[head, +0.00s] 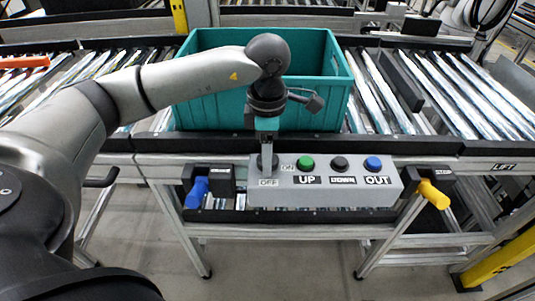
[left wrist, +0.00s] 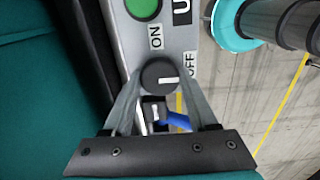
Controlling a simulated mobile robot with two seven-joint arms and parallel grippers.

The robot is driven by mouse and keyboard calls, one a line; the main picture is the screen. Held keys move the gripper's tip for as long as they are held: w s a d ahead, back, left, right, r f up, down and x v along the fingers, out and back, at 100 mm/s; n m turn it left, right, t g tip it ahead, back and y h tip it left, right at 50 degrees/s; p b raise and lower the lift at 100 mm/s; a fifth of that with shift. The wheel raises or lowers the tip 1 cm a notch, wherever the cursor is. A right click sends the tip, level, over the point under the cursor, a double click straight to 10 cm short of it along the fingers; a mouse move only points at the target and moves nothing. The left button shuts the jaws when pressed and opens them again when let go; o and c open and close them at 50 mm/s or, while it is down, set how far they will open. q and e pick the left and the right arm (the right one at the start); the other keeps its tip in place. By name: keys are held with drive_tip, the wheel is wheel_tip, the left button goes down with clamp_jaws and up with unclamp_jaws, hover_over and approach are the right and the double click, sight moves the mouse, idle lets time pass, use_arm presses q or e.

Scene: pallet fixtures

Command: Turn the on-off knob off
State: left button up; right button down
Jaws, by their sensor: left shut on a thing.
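The on-off knob (left wrist: 160,76) is a round dark knob on the grey control box (head: 340,196). In the left wrist view its white mark points right, toward the side of the OFF label (left wrist: 192,63). The ON label (left wrist: 155,37) is above it there. My left gripper (left wrist: 160,82) has one finger on each side of the knob and is shut on it. In the head view the left gripper (head: 267,160) reaches down to the left end of the box, and its fingers mostly hide the knob. My right gripper is not in view.
Green UP (head: 306,162), black DOWN (head: 339,163) and blue OUT (head: 374,164) buttons are right of the knob. A blue-handled part (head: 197,192) and a yellow STOP part (head: 434,194) flank the box. A teal crate (head: 335,105) stands on the roller conveyor behind.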

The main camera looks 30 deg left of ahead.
use_arm(q)
drive_tip(key=shift+r, duration=0.1)
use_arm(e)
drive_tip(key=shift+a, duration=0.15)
use_arm(q)
drive_tip(key=o, duration=1.1)
drive_tip(key=shift+o, duration=1.3)
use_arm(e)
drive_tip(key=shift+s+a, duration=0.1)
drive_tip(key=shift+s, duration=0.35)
use_arm(q)
wheel_tip(320, 180, up, 15)
drive_tip(key=p, duration=0.3)
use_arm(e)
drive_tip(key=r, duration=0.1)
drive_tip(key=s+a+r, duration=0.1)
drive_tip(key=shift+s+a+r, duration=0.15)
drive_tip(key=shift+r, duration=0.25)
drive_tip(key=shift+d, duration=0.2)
